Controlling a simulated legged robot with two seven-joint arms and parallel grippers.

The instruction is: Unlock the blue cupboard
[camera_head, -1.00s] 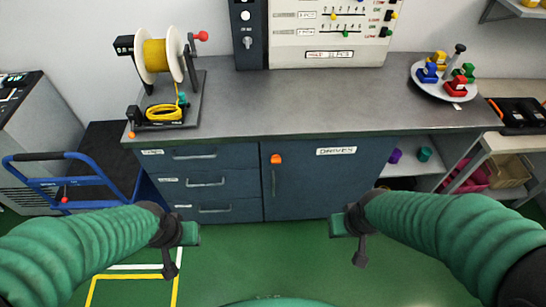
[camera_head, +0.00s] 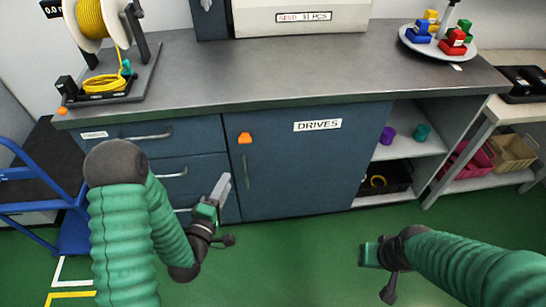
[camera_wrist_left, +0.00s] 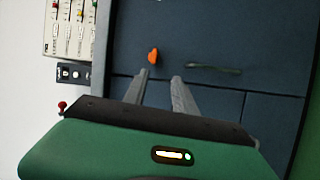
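The blue cupboard door (camera_head: 310,170), labelled DRIVES, is closed under the grey worktop. An orange knob or latch (camera_head: 245,138) sits near its upper left corner, above a slim vertical handle (camera_head: 246,172). My left gripper (camera_head: 222,187) is in front of the drawers, below and left of the orange latch, and holds nothing. In the left wrist view its two fingers (camera_wrist_left: 158,86) are apart, and the orange latch (camera_wrist_left: 153,56) lies beyond their tips, untouched. My right gripper (camera_head: 367,255) is low over the floor, right of the door; its fingers are not clear.
Blue drawers (camera_head: 150,135) with bar handles adjoin the door on the left. Open shelves (camera_head: 415,145) are on the right. A yellow cable spool (camera_head: 92,18) and a round tray (camera_head: 408,38) stand on the worktop. A blue trolley (camera_head: 45,190) is at left. Green floor is clear in front.

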